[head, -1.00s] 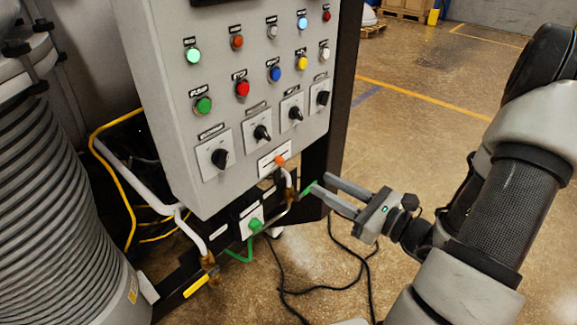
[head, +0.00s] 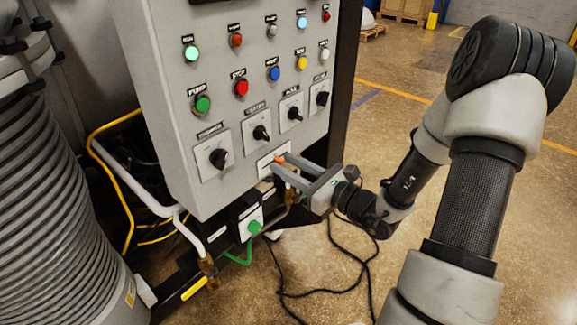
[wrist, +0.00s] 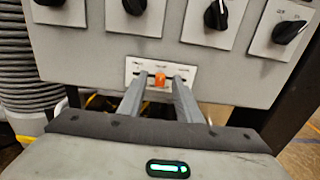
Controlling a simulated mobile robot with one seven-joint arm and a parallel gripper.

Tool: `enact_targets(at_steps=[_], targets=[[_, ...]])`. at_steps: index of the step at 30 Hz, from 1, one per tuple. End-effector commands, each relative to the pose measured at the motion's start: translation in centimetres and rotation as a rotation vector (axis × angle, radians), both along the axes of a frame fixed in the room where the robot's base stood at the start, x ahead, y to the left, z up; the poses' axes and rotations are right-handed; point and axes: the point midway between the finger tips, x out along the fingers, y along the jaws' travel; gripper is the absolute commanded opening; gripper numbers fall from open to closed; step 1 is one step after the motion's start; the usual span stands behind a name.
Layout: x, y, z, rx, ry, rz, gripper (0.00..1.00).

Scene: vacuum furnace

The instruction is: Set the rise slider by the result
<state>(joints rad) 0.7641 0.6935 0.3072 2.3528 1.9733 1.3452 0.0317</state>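The rise slider is most likely the small orange knob (head: 279,159) on a white slotted plate (head: 263,164) at the bottom edge of the grey control panel. In the wrist view the orange knob (wrist: 160,79) stands near the middle of the white plate (wrist: 133,66). My gripper (head: 282,164) reaches the plate from the right. In the wrist view the fingers (wrist: 161,82) are apart, one on each side of the knob, with small gaps visible. The plate's markings are too small to read. A green lamp (head: 191,53) at the panel's upper left looks lit.
Several black rotary knobs (head: 262,133) sit in a row just above the slider. Buttons and lamps fill the panel above, including a light blue one (head: 302,22). A ribbed grey column (head: 50,190) stands at left. Open floor lies right.

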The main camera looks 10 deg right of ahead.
Motion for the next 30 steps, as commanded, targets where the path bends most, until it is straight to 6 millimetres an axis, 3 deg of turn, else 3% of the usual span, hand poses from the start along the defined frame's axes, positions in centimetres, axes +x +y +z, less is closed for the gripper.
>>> enact_targets(at_steps=[1,6,13,21,30], targets=[[0.0,0.0,0.0,0.000,0.000,0.000,0.26],[0.0,0.0,0.0,0.000,0.000,0.000,0.00],[0.1,-0.2,0.0,-0.001,-0.001,-0.001,0.00],[2.4,-3.3,0.1,-0.001,-0.003,-0.001,0.00],[2.7,-3.8,0.1,-0.001,-0.002,-0.005,0.00]])
